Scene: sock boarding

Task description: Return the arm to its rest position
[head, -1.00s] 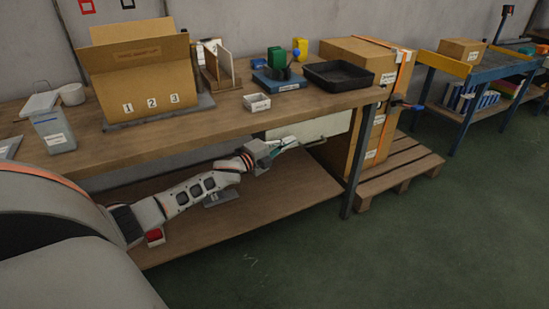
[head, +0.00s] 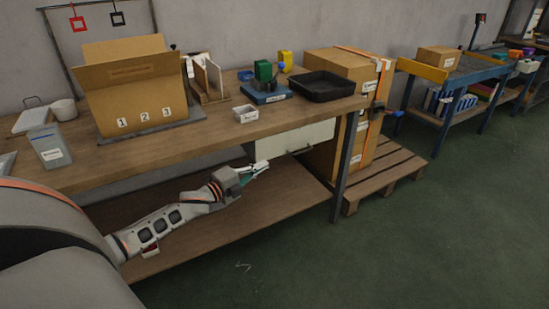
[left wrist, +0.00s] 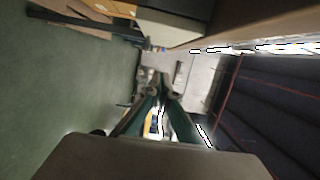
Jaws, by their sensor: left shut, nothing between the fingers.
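My left arm reaches in from the left in the head view, in front of the workbench (head: 215,137). Its gripper (head: 262,167) is beside the bench's front, lower than the bench top and just left of and below the white drawer front (head: 300,138). The green-tipped fingers are together with nothing between them. In the left wrist view the fingers of the left gripper (left wrist: 163,88) also meet and hold nothing. My right gripper is in neither view.
The bench top holds an open cardboard box (head: 135,90), a grey bin (head: 48,146), a small white tray (head: 246,114) and a black tray (head: 320,86). A lower shelf (head: 270,210) lies under the arm. Strapped boxes (head: 340,68) stand on a pallet (head: 385,175). The green floor is open at right.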

